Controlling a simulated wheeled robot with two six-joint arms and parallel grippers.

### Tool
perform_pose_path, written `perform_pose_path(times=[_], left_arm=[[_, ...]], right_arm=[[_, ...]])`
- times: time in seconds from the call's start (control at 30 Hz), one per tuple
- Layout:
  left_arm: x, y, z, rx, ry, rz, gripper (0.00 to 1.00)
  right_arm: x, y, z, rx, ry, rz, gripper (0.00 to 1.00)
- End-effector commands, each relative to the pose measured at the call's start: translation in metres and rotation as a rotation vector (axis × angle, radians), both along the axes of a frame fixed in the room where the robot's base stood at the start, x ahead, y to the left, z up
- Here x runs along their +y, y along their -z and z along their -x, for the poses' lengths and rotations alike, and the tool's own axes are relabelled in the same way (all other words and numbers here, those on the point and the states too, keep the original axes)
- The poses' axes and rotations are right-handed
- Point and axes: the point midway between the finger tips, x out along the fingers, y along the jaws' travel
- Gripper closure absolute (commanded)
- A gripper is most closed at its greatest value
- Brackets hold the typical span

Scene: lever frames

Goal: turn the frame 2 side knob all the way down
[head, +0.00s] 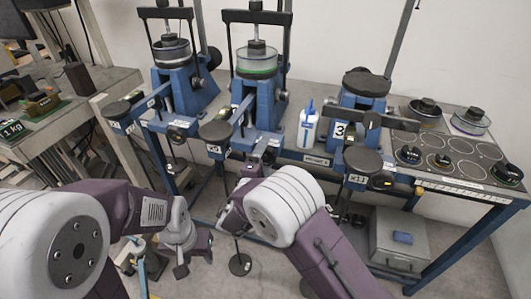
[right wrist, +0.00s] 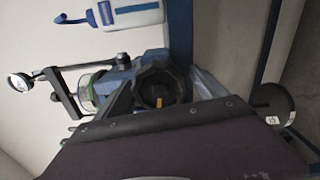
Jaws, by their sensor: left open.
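Frame 2 (head: 258,92) is the middle blue lever frame, with a green-ringed clear jar on top. Its side knob (right wrist: 158,88) is black with an orange mark and sits in the middle of the right wrist view. In the head view the small dark knob (head: 266,157) is low on the frame's front. My right gripper (right wrist: 163,90) is at the knob, with grey finger edges on either side of it. I cannot tell whether they touch it. In the head view my right arm largely hides that gripper (head: 245,178). My left gripper (head: 180,262) is open and empty, low at the left.
Frame 1 (head: 186,88) stands to the left and frame 3 (head: 366,105) to the right. A white bottle (head: 307,128) with a blue cap stands between frames 2 and 3. Black discs on hangers stick out in front.

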Motion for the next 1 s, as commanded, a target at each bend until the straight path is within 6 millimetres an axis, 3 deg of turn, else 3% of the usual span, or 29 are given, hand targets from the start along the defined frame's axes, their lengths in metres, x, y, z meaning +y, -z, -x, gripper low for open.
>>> perform_pose_path(times=[0.2,0.6,1.0], left_arm=[[0.0,0.003,0.0,0.0,0.0,0.0,0.55],[0.0,0.02,0.001,0.001,0.0,0.0,0.55],[0.0,0.019,-0.001,-0.002,-0.002,0.001,0.55]], right_arm=[[0.003,0.002,0.005,0.001,-0.004,-0.001,0.18],[0.019,0.002,0.055,0.001,-0.004,-0.002,0.18],[0.021,0.0,0.058,0.001,-0.006,-0.003,0.18]])
